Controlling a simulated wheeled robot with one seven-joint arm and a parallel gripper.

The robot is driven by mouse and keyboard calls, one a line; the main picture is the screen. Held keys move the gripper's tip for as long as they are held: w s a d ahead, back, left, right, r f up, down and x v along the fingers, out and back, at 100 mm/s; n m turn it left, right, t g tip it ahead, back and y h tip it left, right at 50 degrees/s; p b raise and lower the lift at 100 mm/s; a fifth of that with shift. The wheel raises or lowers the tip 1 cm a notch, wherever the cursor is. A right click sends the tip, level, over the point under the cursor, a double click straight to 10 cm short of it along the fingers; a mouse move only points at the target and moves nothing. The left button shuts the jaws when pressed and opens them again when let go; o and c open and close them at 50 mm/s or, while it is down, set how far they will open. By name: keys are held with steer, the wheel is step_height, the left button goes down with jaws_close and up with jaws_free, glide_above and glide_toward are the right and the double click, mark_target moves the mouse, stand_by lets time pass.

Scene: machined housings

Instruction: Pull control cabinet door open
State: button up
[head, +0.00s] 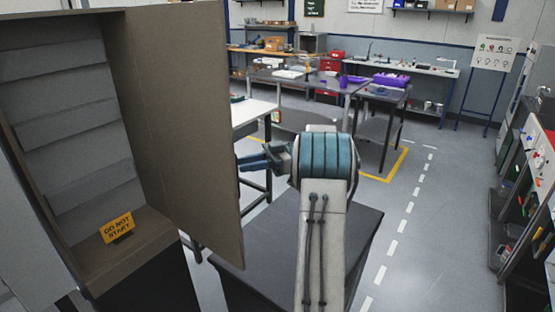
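The control cabinet (62,95) stands at the left with its inside in view. Its brown-grey door (180,130) is swung wide open and sticks out toward the middle of the picture. My gripper (243,162) is at the right of the door, its blue-grey fingers pointing left at the door's free edge. The fingertips are at or partly behind that edge, so I cannot tell whether they touch the door or hold anything. No door handle is visible.
A yellow "DO NOT START" sign (117,228) stands on the cabinet floor. A white-topped table (250,112) is behind the door. Workbenches (330,85) with parts and purple bins stand at the back. Open floor (430,215) lies to the right, before a panel (535,165) with controls.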

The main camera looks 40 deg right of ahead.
steer(key=v, duration=1)
steer(key=shift+d+b, duration=0.25)
steer(key=shift+b, duration=0.15)
